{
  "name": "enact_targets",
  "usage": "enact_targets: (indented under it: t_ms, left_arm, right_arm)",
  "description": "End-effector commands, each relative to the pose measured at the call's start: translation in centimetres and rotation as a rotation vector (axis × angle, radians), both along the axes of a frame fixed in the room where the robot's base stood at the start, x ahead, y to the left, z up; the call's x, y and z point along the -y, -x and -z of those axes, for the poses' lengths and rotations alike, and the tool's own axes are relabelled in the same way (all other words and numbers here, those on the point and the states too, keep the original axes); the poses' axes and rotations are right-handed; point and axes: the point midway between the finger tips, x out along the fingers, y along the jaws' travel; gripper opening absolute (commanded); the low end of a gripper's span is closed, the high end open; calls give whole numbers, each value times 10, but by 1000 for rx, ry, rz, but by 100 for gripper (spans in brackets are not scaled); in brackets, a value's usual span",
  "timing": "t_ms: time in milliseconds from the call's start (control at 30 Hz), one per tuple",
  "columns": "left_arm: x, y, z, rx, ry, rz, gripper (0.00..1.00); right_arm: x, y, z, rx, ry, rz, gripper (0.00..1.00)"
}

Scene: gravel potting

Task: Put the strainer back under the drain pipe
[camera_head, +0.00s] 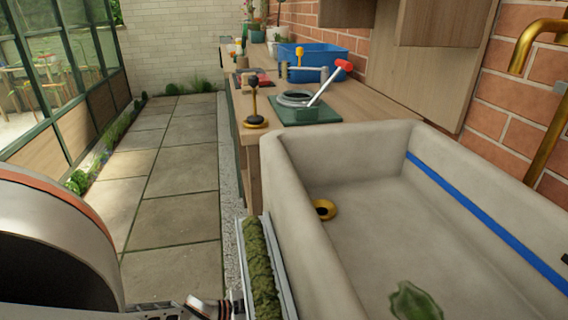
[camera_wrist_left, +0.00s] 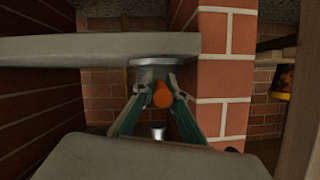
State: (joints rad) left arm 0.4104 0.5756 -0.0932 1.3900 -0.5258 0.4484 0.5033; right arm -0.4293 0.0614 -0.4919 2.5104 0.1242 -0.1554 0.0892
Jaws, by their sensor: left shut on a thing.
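In the left wrist view the two teal fingers of my left gripper (camera_wrist_left: 153,77) close in on a shallow round silver-grey piece (camera_wrist_left: 153,62), which looks like the strainer. An orange thing (camera_wrist_left: 162,95) shows between the fingers; how it joins the silver piece is unclear. The silver piece is close to a grey slab (camera_wrist_left: 60,50); whether they touch is unclear. I cannot make out the drain pipe for certain. In the head view the left fingers are hidden. The stone sink (camera_head: 370,250) has a yellow drain ring (camera_head: 322,209). My right gripper is in neither view.
A brick pillar (camera_wrist_left: 222,75) stands right in the wrist view. The paved path (camera_head: 175,185) is clear.

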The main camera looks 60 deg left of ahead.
Motion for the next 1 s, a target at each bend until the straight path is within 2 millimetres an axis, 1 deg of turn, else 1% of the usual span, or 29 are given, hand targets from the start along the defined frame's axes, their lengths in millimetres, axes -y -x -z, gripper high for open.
enact_targets:
  t_ms: [67,100,133,167,467,567,667,767,1000]
  left_arm:
    - [0,1,4,-3,1,0,0]
    - [0,1,4,-2,0,0,20]
    - [0,1,3,-2,1,0,28]
    - [0,1,3,-2,1,0,29]
    - [0,1,3,-2,1,0,29]
    - [0,0,-2,1,0,0,29]
    - [-2,8,-6,1,0,0,29]
    - [-7,20,-13,2,1,-1,29]
    - [-21,60,-32,4,1,-1,29]
  right_arm:
    - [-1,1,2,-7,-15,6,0]
    - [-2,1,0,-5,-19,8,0]
    - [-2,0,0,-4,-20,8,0]
    - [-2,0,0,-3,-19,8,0]
    - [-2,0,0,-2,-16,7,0]
    - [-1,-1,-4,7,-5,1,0]
    - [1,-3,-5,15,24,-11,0]
    - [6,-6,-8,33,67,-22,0]
    - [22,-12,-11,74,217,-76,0]
